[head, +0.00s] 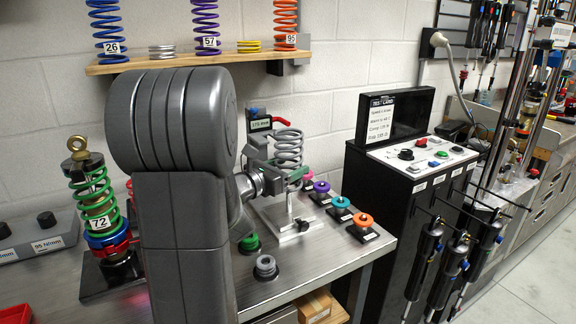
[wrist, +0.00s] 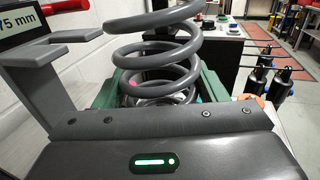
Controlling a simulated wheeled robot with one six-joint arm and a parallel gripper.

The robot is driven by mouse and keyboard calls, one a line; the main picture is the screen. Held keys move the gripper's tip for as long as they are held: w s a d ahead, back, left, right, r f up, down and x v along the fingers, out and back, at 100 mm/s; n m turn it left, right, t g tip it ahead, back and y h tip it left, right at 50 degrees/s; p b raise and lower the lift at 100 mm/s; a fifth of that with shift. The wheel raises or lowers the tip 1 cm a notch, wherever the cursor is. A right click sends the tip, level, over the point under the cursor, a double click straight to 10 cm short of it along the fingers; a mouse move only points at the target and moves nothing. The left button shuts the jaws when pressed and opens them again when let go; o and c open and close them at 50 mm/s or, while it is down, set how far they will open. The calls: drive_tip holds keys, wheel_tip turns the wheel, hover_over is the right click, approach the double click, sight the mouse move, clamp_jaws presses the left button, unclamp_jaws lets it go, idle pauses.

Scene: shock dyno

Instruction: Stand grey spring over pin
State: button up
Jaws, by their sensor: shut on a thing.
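The grey spring (head: 289,148) is upright, its coils right of my wrist in the head view. My gripper (head: 280,180), partly hidden by my own arm, is shut on its lower coils. In the wrist view the spring (wrist: 155,50) rises between the green finger pads of my gripper (wrist: 158,92). A thin upright pin (head: 290,205) stands on a silver base plate (head: 296,224) below the spring in the head view. I cannot tell whether the spring's lower end surrounds the pin's tip or is clear above it.
A gauge with a lit display (head: 260,123) stands close behind the spring; its grey arm (wrist: 65,75) is near in the wrist view. Coloured knobs, including an orange one (head: 363,220), line the bench's right side. A green-sprung shock (head: 95,200) stands left. A black console (head: 400,200) is right.

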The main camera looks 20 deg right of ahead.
sight(287, 194)
drive_tip(key=shift+f+b, duration=1)
drive_tip(key=shift+f, duration=0.95)
drive_tip(key=shift+f+b, duration=1.95)
drive_tip(key=shift+b, duration=0.1)
drive_tip(key=o, duration=1.5)
drive_tip(key=shift+o, duration=0.6)
drive_tip(key=shift+f, duration=0.1)
wheel_tip(287, 194, up, 10)
drive_tip(key=shift+r+p, duration=0.1)
drive_tip(key=shift+p, duration=0.85)
